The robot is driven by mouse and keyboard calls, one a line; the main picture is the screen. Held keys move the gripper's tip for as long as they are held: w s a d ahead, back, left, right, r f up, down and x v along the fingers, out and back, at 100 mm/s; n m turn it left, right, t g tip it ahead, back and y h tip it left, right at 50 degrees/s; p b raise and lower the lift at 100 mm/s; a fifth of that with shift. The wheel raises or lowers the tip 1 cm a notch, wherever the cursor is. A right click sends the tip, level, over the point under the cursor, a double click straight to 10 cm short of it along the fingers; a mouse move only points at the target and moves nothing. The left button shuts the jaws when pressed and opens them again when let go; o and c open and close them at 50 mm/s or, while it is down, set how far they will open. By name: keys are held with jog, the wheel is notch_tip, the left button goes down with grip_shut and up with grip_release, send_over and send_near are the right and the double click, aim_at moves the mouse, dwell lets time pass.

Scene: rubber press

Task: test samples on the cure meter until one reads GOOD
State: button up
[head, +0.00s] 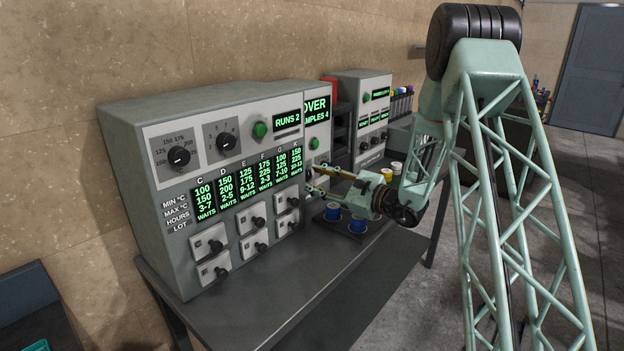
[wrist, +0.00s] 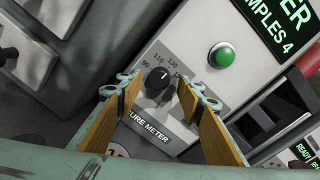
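The cure meter (wrist: 165,128) stands beyond the large grey machine. Its screen (head: 317,108) shows part of a word ending in "OVER", and "SAMPLES 4" below. Its black dial (wrist: 157,79) has its white mark pointing between 110 and 130, and a green button (wrist: 221,55) sits to the right. My gripper (head: 312,181) is open and empty in front of the meter, with the dial framed between its yellow-padded fingertips in the wrist view. I cannot tell whether they touch it. Two blue sample cups (head: 333,210) stand on a dark tray (head: 342,228) below my wrist.
The large grey machine (head: 130,180) has dials, a "RUNS 2" display, a green lot table and several switch plates. A yellow cup (head: 386,174) and a white cup (head: 396,168) stand behind my wrist. Another grey unit (head: 362,100) stands farther back. The bench front (head: 290,290) is clear.

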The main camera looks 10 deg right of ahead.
jog(key=v, duration=1)
jog(key=shift+s, duration=0.2)
jog(key=shift+w+d, duration=0.1)
jog(key=shift+d, duration=0.1)
jog(key=w+d+m+t+p, duration=0.1)
jog(key=w+d+m+p, duration=0.3)
jog(key=p, duration=1.1)
jog(key=shift+d+f+m+h, duration=0.3)
jog(key=shift+d+m, duration=1.3)
jog(key=shift+d, duration=0.85)
jog(key=shift+w+a, duration=0.1)
jog(key=shift+w, duration=0.1)
jog(key=x, duration=1.3)
jog(key=shift+w+a, duration=0.2)
jog(key=shift+c, duration=0.7)
